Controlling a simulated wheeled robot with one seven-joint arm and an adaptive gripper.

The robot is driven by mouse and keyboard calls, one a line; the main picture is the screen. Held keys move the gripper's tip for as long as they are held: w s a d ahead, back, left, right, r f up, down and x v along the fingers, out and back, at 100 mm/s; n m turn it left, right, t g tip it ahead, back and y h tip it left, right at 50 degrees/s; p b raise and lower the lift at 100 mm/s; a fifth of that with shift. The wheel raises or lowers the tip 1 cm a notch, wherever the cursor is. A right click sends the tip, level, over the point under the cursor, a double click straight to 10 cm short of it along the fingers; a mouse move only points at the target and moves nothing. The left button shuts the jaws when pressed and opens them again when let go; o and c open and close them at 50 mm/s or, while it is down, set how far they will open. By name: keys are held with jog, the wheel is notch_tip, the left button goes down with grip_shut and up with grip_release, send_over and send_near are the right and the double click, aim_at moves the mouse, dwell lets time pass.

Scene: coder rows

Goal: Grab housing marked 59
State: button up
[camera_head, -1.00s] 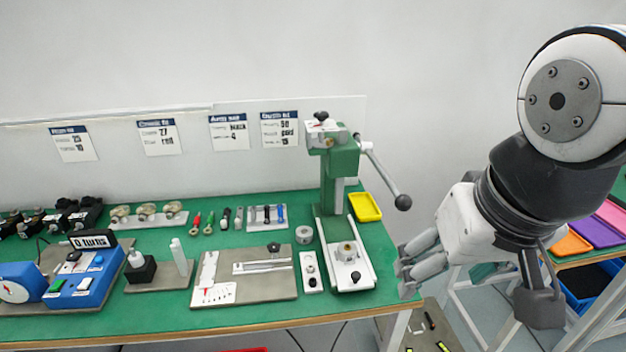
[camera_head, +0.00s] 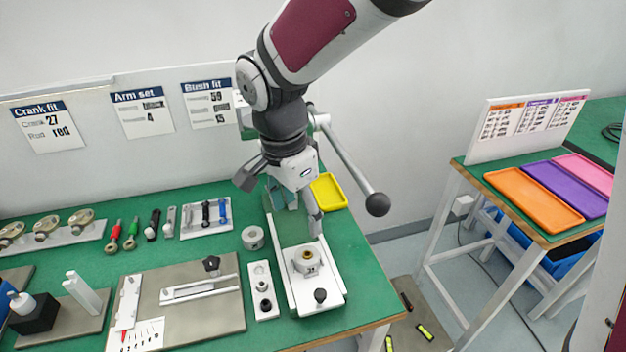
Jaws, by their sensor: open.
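My arm hides much of the press column.
The press lever (camera_head: 349,162) with its black knob sticks out right of my gripper. A yellow tray (camera_head: 328,191) lies behind it. A white block with pegs (camera_head: 263,290) stands left of the press plate. Coloured trays (camera_head: 534,199) are on the right table.

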aim_at(307, 254)
jog(key=f, duration=0.4)
jog(key=d+f+b, duration=0.1)
jog(key=f, duration=0.4)
jog(key=w+f, duration=0.1)
jog(key=f, duration=0.3)
jog(key=shift+w+d+f, duration=0.1)
jog(key=shift+d+f, duration=0.05)
jog(key=c, duration=1.4)
jog(key=shift+o, duration=0.2)
jog(key=shift+r, duration=0.2)
